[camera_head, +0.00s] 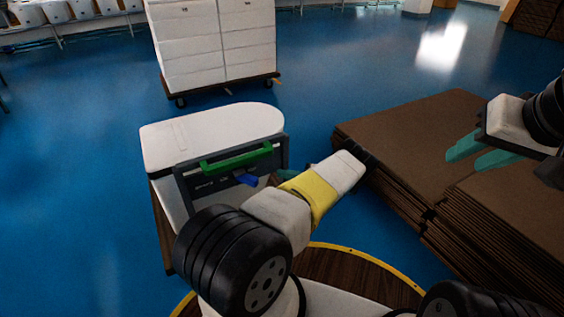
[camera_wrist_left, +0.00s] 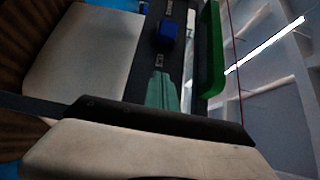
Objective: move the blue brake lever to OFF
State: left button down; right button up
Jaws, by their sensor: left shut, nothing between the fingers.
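The blue brake lever (camera_head: 246,179) shows on the dark front panel of a white-topped cart (camera_head: 212,132), below its green handle (camera_head: 237,158). In the left wrist view the blue lever (camera_wrist_left: 166,32) sits between two small white labels that I cannot read clearly; the green handle (camera_wrist_left: 211,50) is to its right. My left gripper (camera_wrist_left: 164,76) is shut and empty, its teal fingertips apart from the lever in the picture. In the head view my left arm largely hides that gripper. My right gripper (camera_head: 466,160) is open and empty, far right of the cart.
Stacks of brown boards (camera_head: 410,135) stand to the right, below my right gripper. A wheeled trolley with white boxes (camera_head: 215,45) stands behind the cart. Blue floor (camera_head: 80,190) is clear to the left.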

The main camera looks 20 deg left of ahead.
aim_at(247, 179)
pick_arm(q)
jog(key=s+a, duration=0.4)
jog(key=a, duration=0.1)
jog(key=shift+s+a, duration=0.35)
dwell(0.3)
